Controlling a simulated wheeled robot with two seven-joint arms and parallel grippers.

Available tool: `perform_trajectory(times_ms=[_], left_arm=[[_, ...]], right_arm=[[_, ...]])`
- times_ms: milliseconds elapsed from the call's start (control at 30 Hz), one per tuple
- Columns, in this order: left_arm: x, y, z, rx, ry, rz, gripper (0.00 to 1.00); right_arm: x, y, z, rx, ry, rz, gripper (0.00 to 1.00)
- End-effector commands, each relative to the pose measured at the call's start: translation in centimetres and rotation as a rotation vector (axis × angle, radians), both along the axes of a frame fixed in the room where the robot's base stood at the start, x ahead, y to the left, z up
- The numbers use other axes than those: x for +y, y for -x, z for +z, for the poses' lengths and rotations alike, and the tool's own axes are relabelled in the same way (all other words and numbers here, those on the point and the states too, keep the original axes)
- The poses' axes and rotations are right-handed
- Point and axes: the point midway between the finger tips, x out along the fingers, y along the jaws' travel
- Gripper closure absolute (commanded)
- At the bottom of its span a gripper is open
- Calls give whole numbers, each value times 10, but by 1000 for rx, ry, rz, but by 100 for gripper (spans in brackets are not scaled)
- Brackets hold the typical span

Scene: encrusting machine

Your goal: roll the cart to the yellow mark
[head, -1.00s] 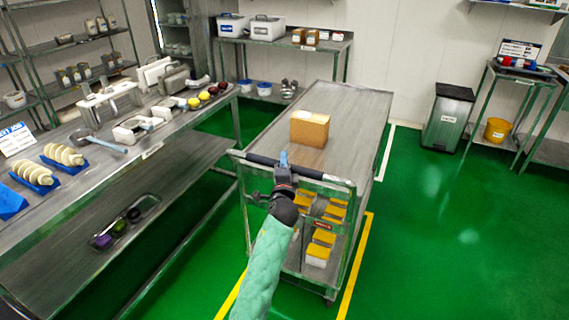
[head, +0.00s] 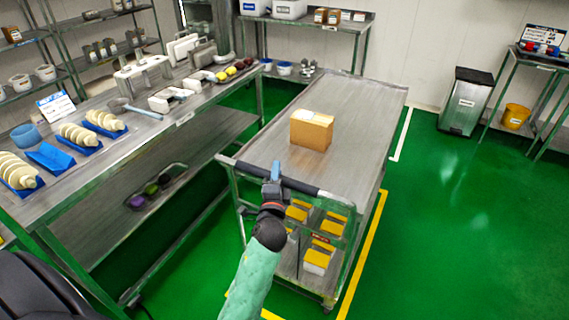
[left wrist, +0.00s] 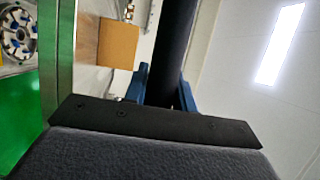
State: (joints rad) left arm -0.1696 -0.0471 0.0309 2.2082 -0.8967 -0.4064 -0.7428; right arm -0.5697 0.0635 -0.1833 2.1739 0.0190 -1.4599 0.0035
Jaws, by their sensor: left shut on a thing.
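The grey metal cart (head: 350,105) stands in the middle of the head view, its dark push handle (head: 305,186) toward me. My left gripper (head: 275,178) is shut on this handle, left of its middle. In the left wrist view, its blue fingers (left wrist: 165,90) lie on both sides of the dark bar. The yellow mark (head: 366,245) is a floor line along the cart's right side. Another piece of it (head: 268,314) shows in front, partly hidden by my arm. The cart's near end lies between these lines. My right gripper is not in view.
A cardboard box (head: 311,131) sits on the cart top; yellow-topped containers (head: 318,258) are on its lower shelf. A long workbench (head: 165,135) stands close on the left. White floor tape (head: 400,138) lies at the far right side. Green floor on the right is clear.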

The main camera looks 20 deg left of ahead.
Motion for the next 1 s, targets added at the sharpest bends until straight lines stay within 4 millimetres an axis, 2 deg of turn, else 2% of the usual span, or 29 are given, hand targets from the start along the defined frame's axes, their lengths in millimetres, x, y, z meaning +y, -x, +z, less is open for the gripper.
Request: perform_trajectory(times_ms=[100, 233, 700, 733, 800, 1000], left_arm=[[0, 13, 0, 1, -1, 0, 100], [0, 21, 0, 0, -1, -1, 100], [0, 25, 0, 0, -1, -1, 100], [0, 25, 0, 0, -1, -1, 68], [0, 25, 0, 0, -1, -1, 54], [1, 25, 0, 0, -1, -1, 52]], right_arm=[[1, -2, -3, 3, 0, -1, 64], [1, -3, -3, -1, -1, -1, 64], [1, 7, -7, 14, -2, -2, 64], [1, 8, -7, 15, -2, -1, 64], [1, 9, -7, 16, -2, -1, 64], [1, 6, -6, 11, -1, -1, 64]])
